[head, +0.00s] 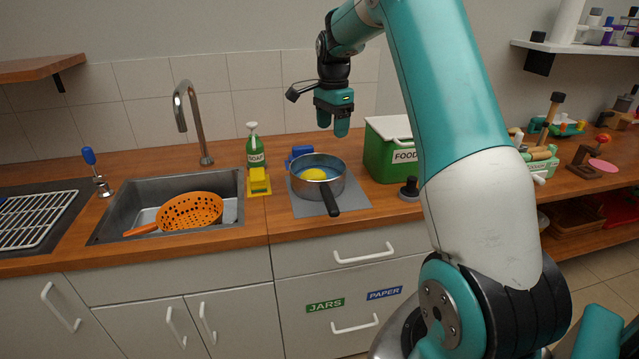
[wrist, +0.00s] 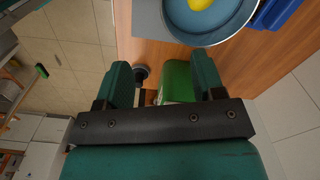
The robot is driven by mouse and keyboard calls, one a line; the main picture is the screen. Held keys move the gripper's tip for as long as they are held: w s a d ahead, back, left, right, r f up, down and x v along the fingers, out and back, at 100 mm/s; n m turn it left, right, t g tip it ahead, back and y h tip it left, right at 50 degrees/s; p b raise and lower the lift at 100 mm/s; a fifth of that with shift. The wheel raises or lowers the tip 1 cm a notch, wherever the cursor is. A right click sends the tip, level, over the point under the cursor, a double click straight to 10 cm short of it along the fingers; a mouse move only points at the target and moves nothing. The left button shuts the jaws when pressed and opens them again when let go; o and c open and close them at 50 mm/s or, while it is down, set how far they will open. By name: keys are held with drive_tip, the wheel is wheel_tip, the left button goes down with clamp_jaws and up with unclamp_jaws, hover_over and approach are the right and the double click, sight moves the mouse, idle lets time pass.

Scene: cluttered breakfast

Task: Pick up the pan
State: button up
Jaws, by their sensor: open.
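A metal pan (head: 319,183) with a black handle stands on a grey mat on the wooden counter, right of the sink. Its handle (head: 329,198) points toward the front edge of the counter. A yellow item (head: 313,174) lies inside the pan. My gripper (head: 332,124) hangs above the back right side of the pan, apart from it, fingers down. It is open and empty. In the wrist view the gripper (wrist: 165,85) shows its two spread fingers, and part of the pan (wrist: 210,30) is at the top edge. The handle is not visible in the wrist view.
A green FOOD bin (head: 385,163) stands right of the pan, with a dark knob-like object (head: 409,187) in front. A blue object (head: 298,153) sits behind the pan. A soap bottle (head: 254,150) stands left. The sink (head: 130,222) holds an orange colander (head: 190,212).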

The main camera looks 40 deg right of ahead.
drive_tip(key=p, duration=0.2)
hover_over(332, 181)
wheel_tip(332, 181, down, 11)
drive_tip(key=shift+s+a+f+p, duration=0.1)
drive_tip(key=shift+f+p, duration=0.35)
drive_tip(key=shift+f, duration=0.9)
drive_tip(key=shift+s+a+f+p, duration=0.1)
drive_tip(key=shift+f+p, duration=0.35)
drive_tip(key=shift+f, duration=0.9)
clamp_jaws()
drive_tip(key=shift+d, duration=0.1)
